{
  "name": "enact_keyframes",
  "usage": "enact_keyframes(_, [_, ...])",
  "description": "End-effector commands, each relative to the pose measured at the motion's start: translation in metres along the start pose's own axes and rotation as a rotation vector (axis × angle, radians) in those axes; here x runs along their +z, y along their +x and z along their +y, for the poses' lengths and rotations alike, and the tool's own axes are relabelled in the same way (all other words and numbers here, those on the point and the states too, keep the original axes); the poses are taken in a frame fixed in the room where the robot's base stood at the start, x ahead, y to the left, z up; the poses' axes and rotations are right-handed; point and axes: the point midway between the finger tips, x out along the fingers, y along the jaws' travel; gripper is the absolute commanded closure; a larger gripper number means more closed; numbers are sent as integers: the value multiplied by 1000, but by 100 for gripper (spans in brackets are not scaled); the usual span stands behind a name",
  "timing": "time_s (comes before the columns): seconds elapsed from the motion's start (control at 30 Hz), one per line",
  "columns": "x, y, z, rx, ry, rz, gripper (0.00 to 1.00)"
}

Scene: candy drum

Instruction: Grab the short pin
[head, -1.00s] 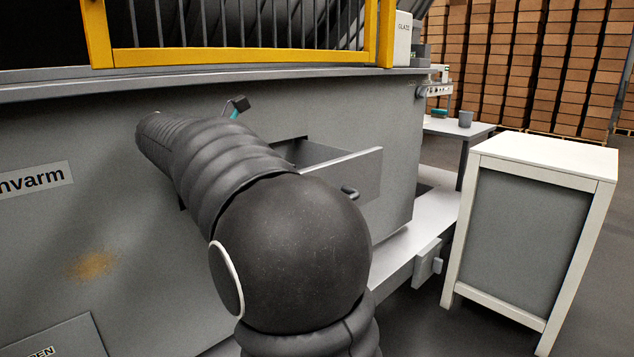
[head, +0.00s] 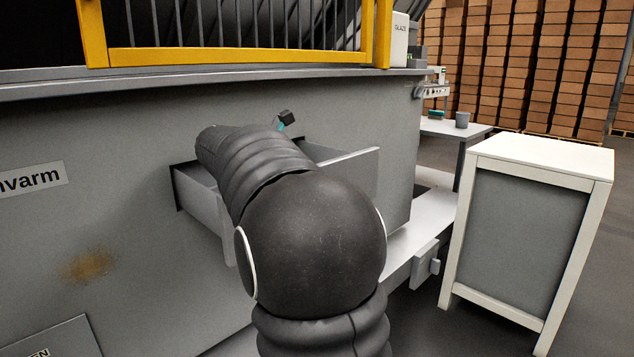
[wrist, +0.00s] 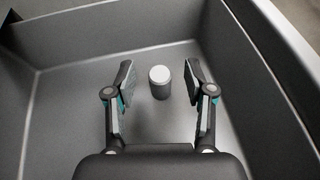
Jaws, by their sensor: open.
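The short pin (wrist: 160,83) is a small grey cylinder with a pale top. It stands upright on the floor of the open drawer (wrist: 60,115) in the wrist view. My gripper (wrist: 160,78) is open, with one finger on each side of the pin in the picture. One gripper finger tip (head: 285,121) shows past the arm.
The drawer's walls surround my gripper closely. A white-framed cabinet (head: 530,225) stands to the right in the head view. Behind it is a small table (head: 455,128) with a grey cup (head: 462,120). A yellow railing (head: 235,57) runs above the machine.

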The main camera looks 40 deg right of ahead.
Motion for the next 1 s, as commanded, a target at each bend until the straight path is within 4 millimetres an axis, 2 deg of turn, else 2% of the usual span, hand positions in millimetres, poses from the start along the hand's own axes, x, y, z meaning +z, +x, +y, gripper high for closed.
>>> enact_keyframes(0.13, [0,0,0,0,0,0,46])
enact_keyframes(0.17, [0,0,0,0,0,0,51])
enact_keyframes(0.3, [0,0,0,0,0,0,86])
enact_keyframes(0.37, [0,0,0,0,0,0,100])
enact_keyframes(0.77, [2,-2,0,1,1,0,100])
enact_keyframes(0.9, [8,-9,-1,1,2,-1,100])
enact_keyframes(1.0, [20,-13,-1,0,4,-1,100])
